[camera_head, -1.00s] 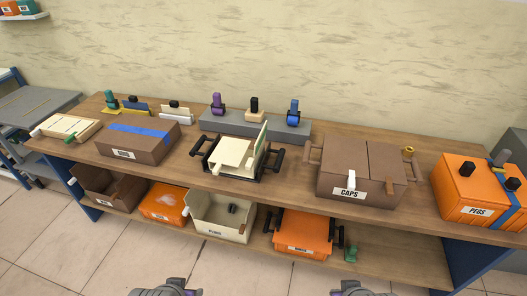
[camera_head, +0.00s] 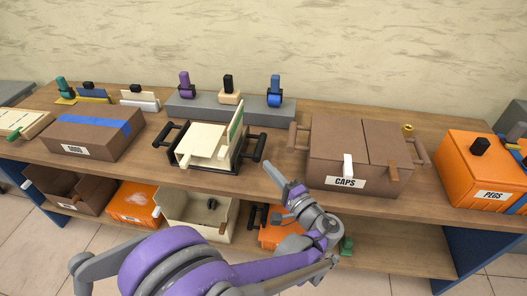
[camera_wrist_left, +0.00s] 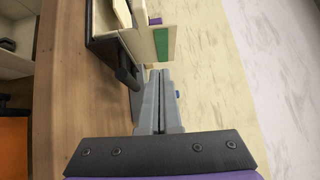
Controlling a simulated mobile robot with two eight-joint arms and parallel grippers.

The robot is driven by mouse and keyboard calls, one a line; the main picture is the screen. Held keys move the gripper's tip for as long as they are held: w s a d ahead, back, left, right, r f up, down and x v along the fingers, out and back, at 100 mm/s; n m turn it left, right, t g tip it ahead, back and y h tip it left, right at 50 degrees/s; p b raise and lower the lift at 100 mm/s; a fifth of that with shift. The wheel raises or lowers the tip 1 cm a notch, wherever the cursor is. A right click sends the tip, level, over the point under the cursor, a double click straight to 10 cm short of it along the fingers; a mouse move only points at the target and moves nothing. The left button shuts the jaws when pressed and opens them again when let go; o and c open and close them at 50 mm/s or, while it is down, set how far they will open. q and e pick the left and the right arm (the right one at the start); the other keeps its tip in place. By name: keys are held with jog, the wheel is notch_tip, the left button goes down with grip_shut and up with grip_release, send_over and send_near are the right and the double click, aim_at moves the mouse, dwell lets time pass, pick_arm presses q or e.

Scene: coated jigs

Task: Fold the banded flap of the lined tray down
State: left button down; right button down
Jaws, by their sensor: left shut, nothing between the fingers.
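The lined tray (camera_head: 217,171) is black with dark side handles and stands on the wooden bench top. Cream flaps lie over its top. The banded flap (camera_head: 236,122), cream with a green band, stands upright along the tray's right side. In the left wrist view the banded flap (camera_wrist_left: 161,46) shows its green face just ahead of the fingers. My left gripper (camera_head: 269,168) is shut and empty, in front and to the right of the tray, apart from the flap. It also shows in the left wrist view (camera_wrist_left: 160,76). My right gripper is out of view.
The brown CAPS box (camera_head: 350,150) stands close on the right, its handle facing the tray. A grey block (camera_head: 220,106) with several knobs stands behind the tray. A brown box with blue tape (camera_head: 90,135) stands left. Bins fill the lower shelf.

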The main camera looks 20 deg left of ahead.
pick_arm(q)
send_near(230, 138)
jog(key=w+a, duration=0.1)
jog(key=w, duration=0.3)
jog(key=shift+s+a, duration=0.15)
jog(key=shift+a, duration=1.85)
jog(key=shift+r, duration=0.15)
